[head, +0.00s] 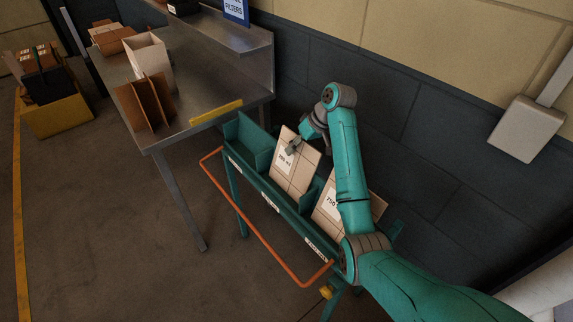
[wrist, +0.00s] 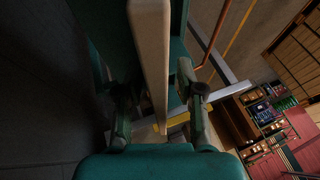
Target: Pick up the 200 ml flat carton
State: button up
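A flat tan carton (head: 292,168) with a white label, which seems to read 200 ml, stands tilted in the middle slot of a teal rack (head: 262,183). My gripper (head: 293,146) is at this carton's upper part in the head view. In the wrist view the carton (wrist: 149,50) shows edge-on as a long pale slab between the fingers of my gripper (wrist: 156,95). The fingers are apart, one on each side, with a visible gap on the right. The carton's lower part is hidden by the rack.
Another flat carton (head: 328,208), labelled 750, stands in the right slot, partly behind my arm. The left slot (head: 254,142) looks empty. An orange rail (head: 262,232) runs along the rack's front. A steel bench (head: 196,100) with a cardboard divider (head: 146,103) stands left; a dark wall is behind.

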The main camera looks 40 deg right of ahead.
jog(key=shift+f, duration=0.25)
dwell(0.5)
grip_shut()
